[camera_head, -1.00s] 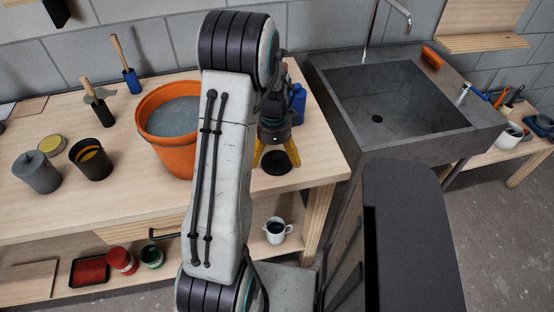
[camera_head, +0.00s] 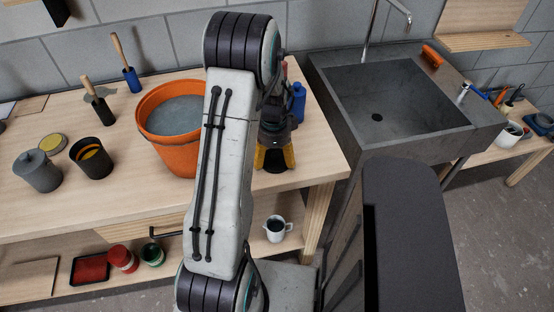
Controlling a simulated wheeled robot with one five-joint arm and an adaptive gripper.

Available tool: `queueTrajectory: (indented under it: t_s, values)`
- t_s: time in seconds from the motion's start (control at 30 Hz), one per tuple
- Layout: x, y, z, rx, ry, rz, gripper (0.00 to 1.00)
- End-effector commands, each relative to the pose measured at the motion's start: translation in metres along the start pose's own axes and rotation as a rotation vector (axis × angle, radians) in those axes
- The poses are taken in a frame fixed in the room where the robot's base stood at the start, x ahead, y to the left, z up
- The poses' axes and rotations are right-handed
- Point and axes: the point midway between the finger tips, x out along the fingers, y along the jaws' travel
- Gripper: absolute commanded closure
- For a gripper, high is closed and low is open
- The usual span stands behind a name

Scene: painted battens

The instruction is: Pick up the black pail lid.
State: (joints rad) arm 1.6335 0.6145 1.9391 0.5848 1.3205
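The black pail lid (camera_head: 275,171) is a small dark disc on the wooden workbench, to the right of the orange bucket. My gripper (camera_head: 275,158) points down right over it, with one yellow finger on the left and one on the right. The fingers stand apart, and the lid's dark surface shows between and below them. I cannot tell whether the fingers touch its rim. The back of the lid is hidden by my gripper.
The orange bucket (camera_head: 170,144) of grey liquid stands close to the left of my arm. A blue bottle (camera_head: 297,103) stands behind my gripper. A grey sink (camera_head: 345,120) is at the right. The bench front right of the lid is clear.

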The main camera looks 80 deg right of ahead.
Motion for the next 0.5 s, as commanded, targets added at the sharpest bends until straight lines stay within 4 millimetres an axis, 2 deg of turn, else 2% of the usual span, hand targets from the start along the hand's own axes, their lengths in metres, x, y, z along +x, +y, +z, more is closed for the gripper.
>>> queueTrajectory:
  t_s: [0.03, 0.2, 0.5]
  values:
    - [0.0016, 0.0011, 0.0006, -0.001, -0.001, 0.004, 0.47]
    - [0.0027, 0.0018, 0.0009, -0.002, -0.002, 0.007, 0.62]
    - [0.0049, 0.0033, 0.0013, -0.002, -0.003, 0.012, 0.70]
